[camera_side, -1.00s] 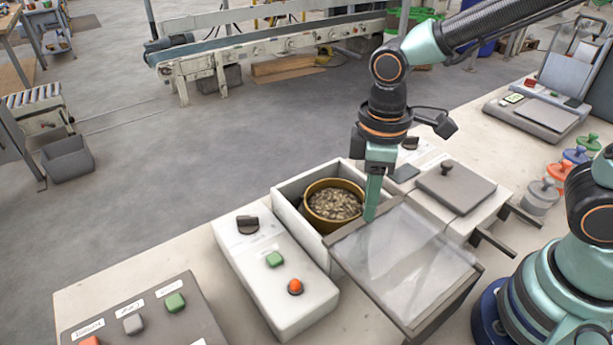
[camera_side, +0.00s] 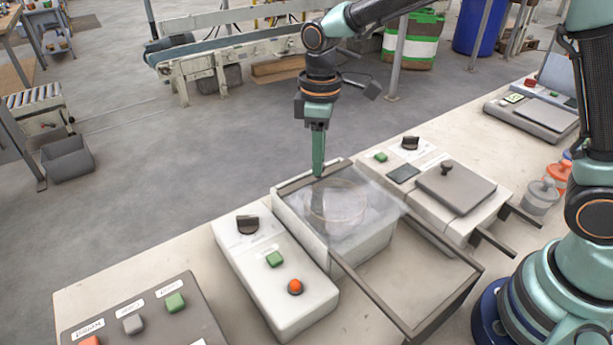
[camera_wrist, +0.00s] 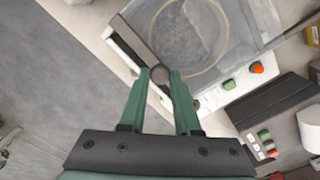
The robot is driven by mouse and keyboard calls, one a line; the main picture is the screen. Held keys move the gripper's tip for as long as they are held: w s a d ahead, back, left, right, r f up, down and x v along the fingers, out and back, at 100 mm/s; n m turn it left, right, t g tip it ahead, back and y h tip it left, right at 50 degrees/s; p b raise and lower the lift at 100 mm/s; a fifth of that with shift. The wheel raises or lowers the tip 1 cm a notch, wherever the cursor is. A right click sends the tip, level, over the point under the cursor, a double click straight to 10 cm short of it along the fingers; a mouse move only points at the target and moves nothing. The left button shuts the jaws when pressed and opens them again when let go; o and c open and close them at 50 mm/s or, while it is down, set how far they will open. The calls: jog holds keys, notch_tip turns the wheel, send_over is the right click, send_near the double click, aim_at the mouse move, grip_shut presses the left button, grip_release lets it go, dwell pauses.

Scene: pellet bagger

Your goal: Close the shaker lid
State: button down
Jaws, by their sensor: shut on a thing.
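The shaker is a white box (camera_side: 362,247) on the bench in the side view. Its clear lid (camera_side: 375,208) lies over the box top, and a round sieve pan (camera_side: 335,203) shows faintly through it. The lid has a dark bar (camera_side: 297,184) along its far edge. My gripper (camera_side: 318,174) points down at this bar. In the wrist view my gripper (camera_wrist: 160,84) has its green fingers either side of a small round dark knob (camera_wrist: 160,74) on the bar and is shut on it. Any small gap between lid and box is hard to judge.
Empty dark lid rails (camera_side: 440,310) extend from the box towards the front right. A white control box (camera_side: 275,277) with a dark knob, green button and red button stands left of the shaker. A unit with a grey plate (camera_side: 457,187) stands to the right.

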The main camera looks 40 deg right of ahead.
jog(key=shift+w+r, duration=0.1)
jog(key=shift+w, duration=1.5)
jog(key=c, duration=0.6)
grip_release()
notch_tip(320, 180, up, 12)
jog(key=shift+s, duration=0.1)
